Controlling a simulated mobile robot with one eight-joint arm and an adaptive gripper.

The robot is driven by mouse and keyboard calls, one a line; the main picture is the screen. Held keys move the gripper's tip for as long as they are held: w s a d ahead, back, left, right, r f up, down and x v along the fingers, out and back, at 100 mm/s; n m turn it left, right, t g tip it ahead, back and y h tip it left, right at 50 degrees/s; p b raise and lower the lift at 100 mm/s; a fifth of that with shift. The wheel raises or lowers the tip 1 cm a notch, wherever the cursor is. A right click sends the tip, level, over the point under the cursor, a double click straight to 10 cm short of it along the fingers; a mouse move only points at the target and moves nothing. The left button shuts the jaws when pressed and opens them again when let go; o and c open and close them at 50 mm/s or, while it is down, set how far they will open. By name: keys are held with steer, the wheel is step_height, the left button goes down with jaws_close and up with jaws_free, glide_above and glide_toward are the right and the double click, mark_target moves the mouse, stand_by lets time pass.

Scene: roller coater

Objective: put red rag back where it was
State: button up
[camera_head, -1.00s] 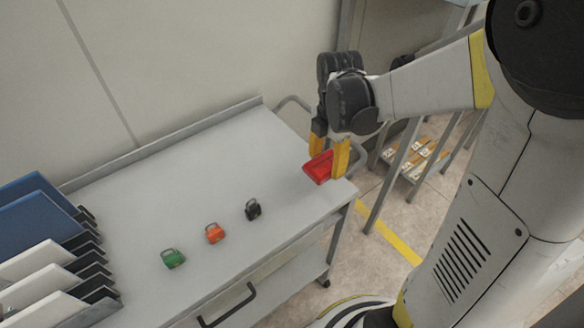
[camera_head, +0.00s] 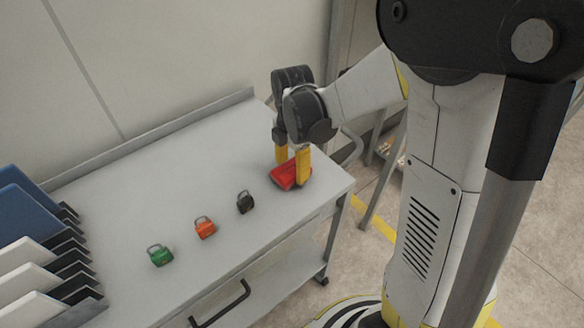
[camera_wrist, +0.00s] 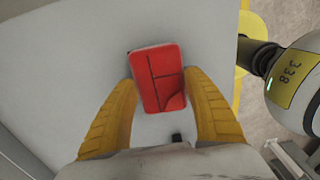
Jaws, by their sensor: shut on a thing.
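The red rag (camera_head: 287,176) is a folded red block at the right end of the grey cart top (camera_head: 190,165). My gripper (camera_head: 292,168) points down with its yellow fingers on either side of the rag and is shut on it. In the wrist view the rag (camera_wrist: 158,78) sits between the yellow finger tips (camera_wrist: 160,85), its far part reaching past them. The rag is at or just above the cart top; I cannot tell whether it touches.
Black (camera_head: 245,202), orange (camera_head: 204,228) and green (camera_head: 160,256) padlocks stand in a row left of the rag. A rack with blue and white panels (camera_head: 35,255) fills the cart's left end. The cart top behind the padlocks is clear. A raised lip runs along the back edge.

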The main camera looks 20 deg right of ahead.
mark_target(292, 169)
steer(key=shift+f, duration=0.2)
steer(key=o, duration=1)
steer(key=shift+r, duration=0.1)
step_height(292, 169, up, 12)
steer(key=p, duration=0.5)
steer(key=s+r+m+t, duration=0.3)
steer(key=s+m, duration=0.3)
steer(key=m, duration=0.4)
steer(key=s+r+m+t, duration=0.4)
steer(key=s+m, duration=0.2)
steer(key=m, duration=0.5)
steer(key=shift+s+m, duration=0.3)
steer(key=shift+s, duration=0.05)
steer(key=shift+a, duration=0.1)
